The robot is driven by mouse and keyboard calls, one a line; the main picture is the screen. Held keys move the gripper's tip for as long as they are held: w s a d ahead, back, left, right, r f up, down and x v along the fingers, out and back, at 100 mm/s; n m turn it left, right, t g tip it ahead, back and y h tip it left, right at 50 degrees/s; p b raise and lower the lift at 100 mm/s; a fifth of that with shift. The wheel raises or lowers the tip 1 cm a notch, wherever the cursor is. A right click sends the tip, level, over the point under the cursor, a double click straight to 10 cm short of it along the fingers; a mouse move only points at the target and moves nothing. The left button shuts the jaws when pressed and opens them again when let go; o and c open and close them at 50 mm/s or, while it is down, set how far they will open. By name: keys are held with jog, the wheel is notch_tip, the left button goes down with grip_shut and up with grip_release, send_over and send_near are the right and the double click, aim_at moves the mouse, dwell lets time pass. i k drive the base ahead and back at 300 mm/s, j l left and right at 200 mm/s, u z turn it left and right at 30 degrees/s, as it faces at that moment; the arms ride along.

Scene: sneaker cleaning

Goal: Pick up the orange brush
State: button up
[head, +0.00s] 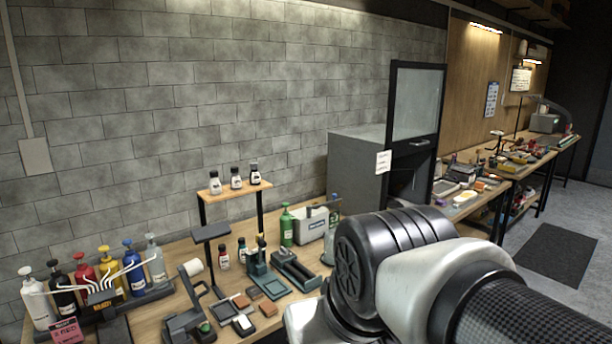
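I cannot make out an orange brush for certain. Small orange-brown blocks lie at the front of the near workbench (203,262), one (268,309) on the right and one (241,300) further left, too small to tell whether either is a brush. My arm fills the lower right of the head view and hides the bench's right part. My gripper does not show, so its state and any contact are hidden.
Several pump bottles (106,270) stand in a rack at the bench's left. A small raised shelf (232,187) holds three bottles. A green bottle (286,228) and a grey caddy (312,226) stand behind. A grey cabinet (356,172) and a second, cluttered bench are further right.

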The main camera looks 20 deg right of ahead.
aim_at(479, 186)
jog(key=z, duration=1.6)
jog(key=i+z, duration=0.4)
jog(key=i, duration=2.75)
jog(key=i+l, duration=0.1)
jog(key=i, duration=1.55)
jog(key=i+l+u, duration=0.1)
jog(key=i+u, duration=0.3)
jog(key=i+l+u, duration=0.25)
jog(key=i+u, duration=0.15)
jog(key=i, duration=0.15)
jog(key=i+l+u, duration=0.85)
